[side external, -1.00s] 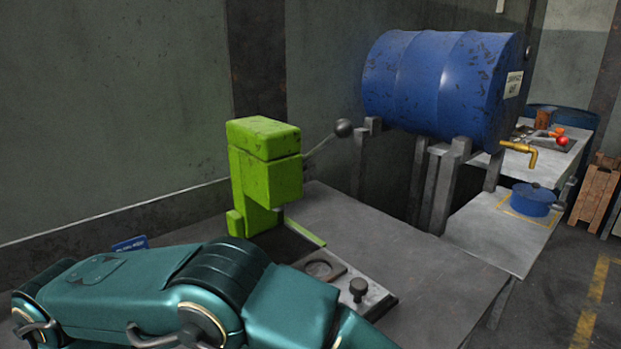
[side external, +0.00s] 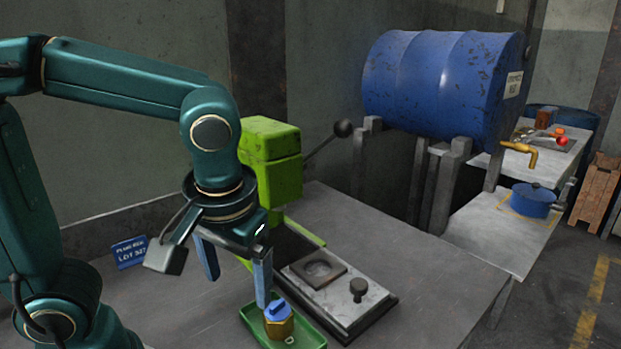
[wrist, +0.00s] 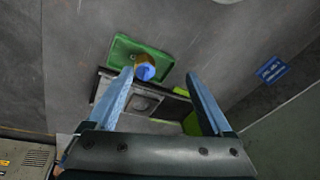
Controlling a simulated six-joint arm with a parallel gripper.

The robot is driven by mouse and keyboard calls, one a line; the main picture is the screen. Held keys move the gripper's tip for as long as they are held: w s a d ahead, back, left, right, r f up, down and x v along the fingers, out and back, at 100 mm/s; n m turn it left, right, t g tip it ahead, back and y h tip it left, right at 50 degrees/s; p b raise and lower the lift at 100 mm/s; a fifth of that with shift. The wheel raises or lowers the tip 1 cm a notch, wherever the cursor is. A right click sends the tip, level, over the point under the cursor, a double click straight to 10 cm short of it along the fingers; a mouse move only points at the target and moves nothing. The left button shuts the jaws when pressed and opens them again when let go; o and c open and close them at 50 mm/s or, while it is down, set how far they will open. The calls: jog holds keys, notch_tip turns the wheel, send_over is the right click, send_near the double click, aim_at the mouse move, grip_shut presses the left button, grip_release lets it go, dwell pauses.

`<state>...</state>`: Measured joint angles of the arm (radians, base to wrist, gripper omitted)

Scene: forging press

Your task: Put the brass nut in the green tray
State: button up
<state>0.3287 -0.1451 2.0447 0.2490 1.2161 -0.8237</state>
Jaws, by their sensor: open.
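The brass nut (side external: 280,328) is a short golden-brown piece with a blue piece (side external: 278,309) on top. It sits inside the shallow green tray (side external: 313,341) at the bottom of the side view. The wrist view also shows the nut (wrist: 140,60) with its blue top, towards the right part of the green tray (wrist: 118,50). My gripper (side external: 238,290) is open, its two blue fingers pointing down, above and left of the nut in the side view. In the wrist view nothing is between the fingertips (wrist: 160,77), and the nut lies beyond them.
A grey plate with a square die and a dark knob (side external: 358,288) lies right of the tray. The green press (side external: 272,165) with its ball-ended lever stands behind. A blue sign (side external: 130,252) stands at left. The bench's right part is bare. A blue drum (side external: 440,85) is beyond.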

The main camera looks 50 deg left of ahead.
jog(key=shift+s+a+r+m+t+h, duration=0.2)
jog(key=shift+s+m+t+h, duration=0.2)
jog(key=shift+m+t, duration=0.4)
jog(key=shift+s+a+r+m+t+h, duration=0.2)
jog(key=shift+s+m+t+h, duration=0.15)
jog(key=shift+m+t, duration=0.4)
jog(key=shift+s+a+r+m+t+h, duration=0.1)
jog(key=shift+s+r+m+t+h, duration=0.15)
jog(key=shift+m+t+h, duration=0.35)
jog(key=shift+m, duration=0.25)
